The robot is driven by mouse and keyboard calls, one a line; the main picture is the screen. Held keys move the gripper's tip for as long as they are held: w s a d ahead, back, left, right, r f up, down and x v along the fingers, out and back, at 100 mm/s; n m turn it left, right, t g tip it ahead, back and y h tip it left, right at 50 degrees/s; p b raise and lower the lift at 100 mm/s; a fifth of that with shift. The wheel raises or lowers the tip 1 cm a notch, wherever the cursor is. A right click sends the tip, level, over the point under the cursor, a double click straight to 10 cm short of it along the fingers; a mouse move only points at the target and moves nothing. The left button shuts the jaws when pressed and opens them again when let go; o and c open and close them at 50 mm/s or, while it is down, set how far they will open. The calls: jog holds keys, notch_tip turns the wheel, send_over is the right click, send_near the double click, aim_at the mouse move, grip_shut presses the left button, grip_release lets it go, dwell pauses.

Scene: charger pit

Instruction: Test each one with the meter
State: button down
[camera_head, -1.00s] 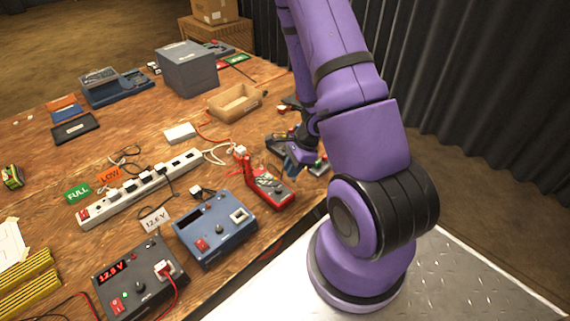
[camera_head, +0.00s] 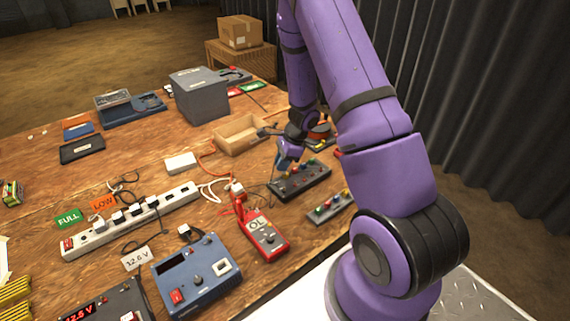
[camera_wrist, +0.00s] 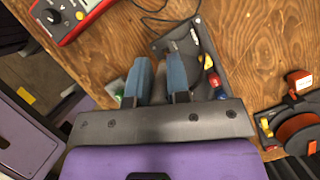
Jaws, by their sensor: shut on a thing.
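The red meter (camera_head: 264,238) lies on the table reading "OL"; its edge shows in the wrist view (camera_wrist: 65,14). My gripper (camera_head: 285,163) is low over a black box (camera_head: 305,184) with coloured terminals. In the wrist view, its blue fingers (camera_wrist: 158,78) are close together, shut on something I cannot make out. The black box (camera_wrist: 187,42) shows behind them, with yellow, red, blue and green terminals around. Whether the fingers touch the box is unclear. A second terminal box (camera_head: 330,208) lies nearer, and a blue power unit (camera_head: 197,275) stands left of the meter.
A power strip (camera_head: 130,222) with several plugs, a green FULL card (camera_head: 68,218) and an orange LOW card (camera_head: 103,203) lie left. An open cardboard tray (camera_head: 240,135) and a grey box (camera_head: 199,95) stand behind. Leads lie near the meter.

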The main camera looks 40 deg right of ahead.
aim_at(284, 173)
jog(key=shift+f, duration=2.5)
jog(key=shift+f, duration=0.95)
dwell(1.0)
jog(key=c, duration=0.7)
grip_release()
jog(key=shift+r, duration=0.1)
jog(key=shift+r, duration=3.7)
